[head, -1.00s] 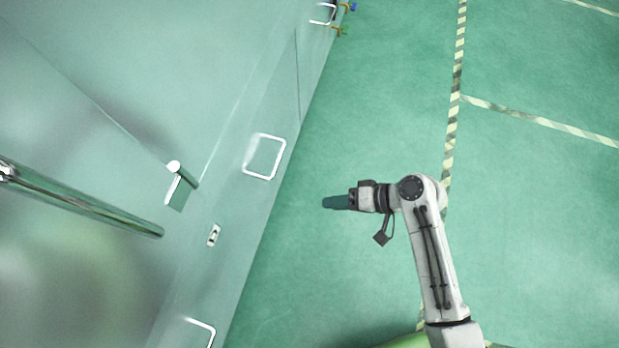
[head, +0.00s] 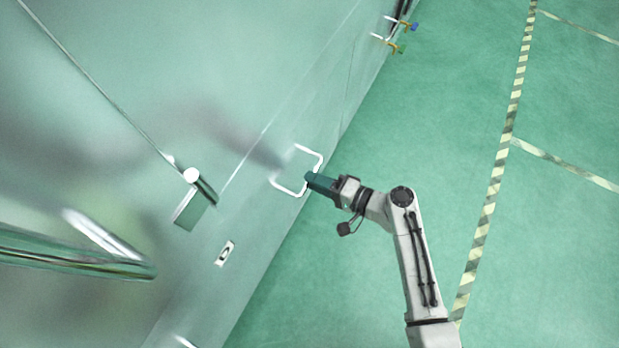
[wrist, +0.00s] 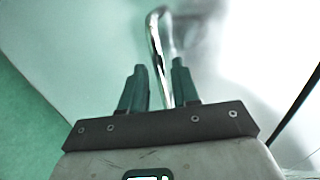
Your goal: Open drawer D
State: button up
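A squared, white-shining bar handle (head: 297,170) stands on the pale metallic cabinet front. My gripper (head: 308,179) is at the handle's right-hand side in the head view. In the wrist view, my gripper (wrist: 159,68) has its two dark green fingers apart. The chrome handle bar (wrist: 157,45) runs between them, nearer the right finger; contact with it cannot be made out. A small white plate with a dark mark (head: 225,254) is on the front below the handle; I cannot read it surely, so which drawer is D is unclear.
Several valve-like fittings, one with a green knob (head: 401,49), are at the far end. Green floor with striped tape (head: 495,190) is clear to the right.

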jog(key=shift+x, duration=1.15)
jog(key=shift+c, duration=0.4)
jog(key=shift+s, duration=0.1)
grip_shut()
